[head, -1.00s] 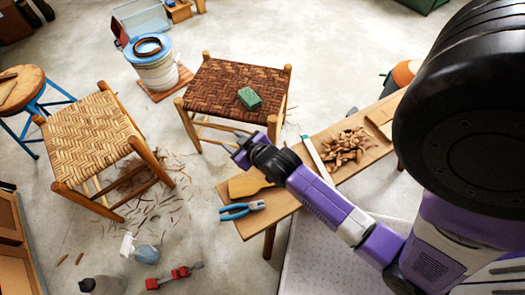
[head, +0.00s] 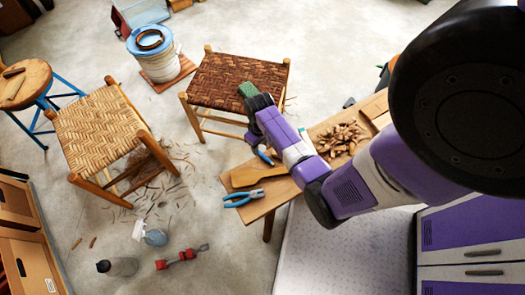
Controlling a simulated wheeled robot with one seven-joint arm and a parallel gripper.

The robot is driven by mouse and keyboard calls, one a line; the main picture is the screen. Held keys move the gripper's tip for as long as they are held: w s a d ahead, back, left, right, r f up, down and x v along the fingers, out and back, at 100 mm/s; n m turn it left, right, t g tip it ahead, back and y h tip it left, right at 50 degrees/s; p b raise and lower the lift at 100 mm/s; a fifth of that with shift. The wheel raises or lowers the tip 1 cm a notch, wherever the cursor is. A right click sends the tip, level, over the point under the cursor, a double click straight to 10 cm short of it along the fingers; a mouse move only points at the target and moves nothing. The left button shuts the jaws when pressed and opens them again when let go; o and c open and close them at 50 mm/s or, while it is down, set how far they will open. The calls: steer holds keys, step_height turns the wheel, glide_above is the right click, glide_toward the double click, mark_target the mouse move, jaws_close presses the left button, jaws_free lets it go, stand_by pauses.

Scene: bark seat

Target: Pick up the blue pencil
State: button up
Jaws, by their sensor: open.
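No pencil is clearly recognisable in the head view. A small blue item (head: 264,157) shows at the bench's far edge beside my arm, partly hidden by it; I cannot tell whether it is the blue pencil. My gripper (head: 250,96) is open at the front edge of the dark woven stool (head: 225,78). It overlaps the lower part of a green block (head: 247,89) on that seat; I cannot tell whether they touch. My forearm hides part of the bench and the stool's near right corner.
The wooden bench (head: 283,192) holds blue-handled pliers (head: 243,198), a wooden paddle (head: 257,175) and a pile of bark curls (head: 343,138). A pale woven stool (head: 98,125) stands left. Open floor lies behind.

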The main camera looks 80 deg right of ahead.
mark_target(260, 153)
step_height(260, 153, down, 5)
steer(key=shift+w+r+b, duration=0.1)
steer(key=shift+r+b, duration=0.1)
steer(key=shift+b, duration=0.3)
jaws_close()
